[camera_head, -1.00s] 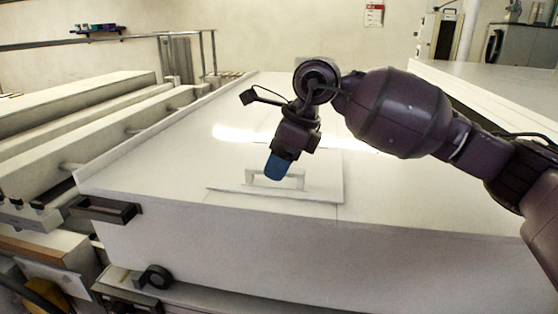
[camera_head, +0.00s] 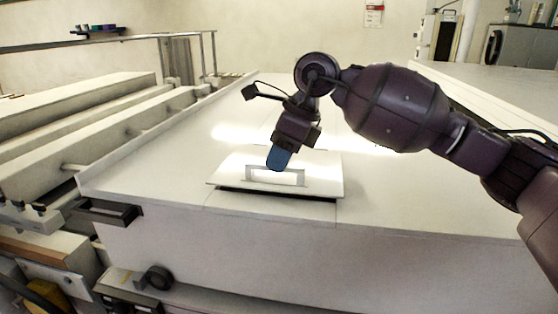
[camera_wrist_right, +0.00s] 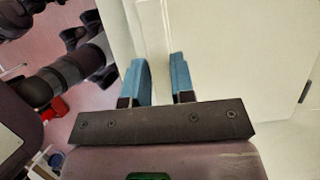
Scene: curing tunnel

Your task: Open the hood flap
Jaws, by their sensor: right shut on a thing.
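The hood flap (camera_head: 326,174) is a pale rectangular panel in the sloped top of the white hood. Its front edge is raised a little, with a dark gap beneath it. A pale bar handle (camera_head: 294,172) stands on the flap. My right gripper (camera_head: 277,160) comes down on the handle from above with its blue fingers and is shut on it. In the right wrist view, the blue fingers (camera_wrist_right: 158,75) stand on either side of the pale handle bar (camera_wrist_right: 155,45). The fingertips partly hide the handle in the head view. My left gripper is not in view.
The white hood top (camera_head: 420,190) spreads around the flap and is otherwise clear. A dark bracket (camera_head: 105,211) sticks out at its left front corner. Long pale beams (camera_head: 80,135) and a metal railing (camera_head: 190,37) lie to the left.

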